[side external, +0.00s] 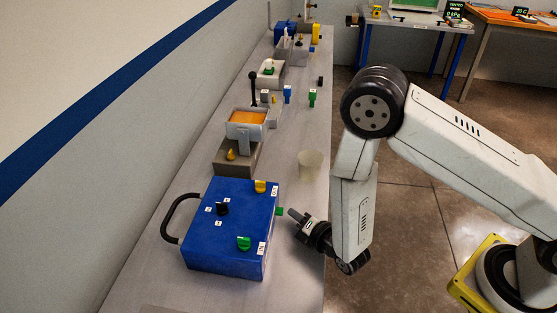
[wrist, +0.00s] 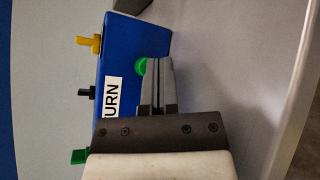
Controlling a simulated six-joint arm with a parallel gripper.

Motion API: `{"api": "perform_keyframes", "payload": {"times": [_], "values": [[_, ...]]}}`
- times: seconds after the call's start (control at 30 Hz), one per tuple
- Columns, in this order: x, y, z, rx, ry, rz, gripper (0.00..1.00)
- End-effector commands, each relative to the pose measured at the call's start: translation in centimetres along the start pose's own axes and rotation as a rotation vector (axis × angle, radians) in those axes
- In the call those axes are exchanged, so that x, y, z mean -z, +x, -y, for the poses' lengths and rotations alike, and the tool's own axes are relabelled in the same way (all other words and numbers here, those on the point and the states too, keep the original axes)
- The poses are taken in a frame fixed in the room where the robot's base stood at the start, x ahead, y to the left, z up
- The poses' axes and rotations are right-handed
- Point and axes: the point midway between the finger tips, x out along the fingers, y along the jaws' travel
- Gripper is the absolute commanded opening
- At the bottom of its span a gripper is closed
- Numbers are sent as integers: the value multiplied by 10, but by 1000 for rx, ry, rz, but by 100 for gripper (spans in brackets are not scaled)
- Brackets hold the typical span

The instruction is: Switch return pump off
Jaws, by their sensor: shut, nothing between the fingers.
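A blue control box (side external: 225,245) stands on the bench; its side fills the left of the wrist view (wrist: 140,45). A green knob (side external: 279,211) sticks out of the side facing me. In the wrist view the green knob (wrist: 142,66) sits beside a white label (wrist: 112,97), of which "URN" is readable. My gripper (side external: 293,214) is shut and empty, its fingertips (wrist: 158,63) right at the green knob and partly covering it. I cannot tell whether they touch. The knob's on or off position is not readable.
The box top carries a yellow knob (side external: 260,187), a black knob (side external: 222,208) and a green knob (side external: 243,243). A black handle (side external: 172,215) is on its left. A pale cup (side external: 310,164) stands behind my gripper. The bench (side external: 285,290) in front is clear.

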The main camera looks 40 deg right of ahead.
Motion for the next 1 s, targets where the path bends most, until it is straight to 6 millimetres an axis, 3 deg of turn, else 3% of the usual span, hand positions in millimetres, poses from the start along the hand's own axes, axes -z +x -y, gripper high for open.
{"api": "perform_keyframes", "payload": {"times": [0.6,1.0], "values": [[-22,-30,23,3,0,0,0],[-24,-33,24,3,1,-1,0]]}}
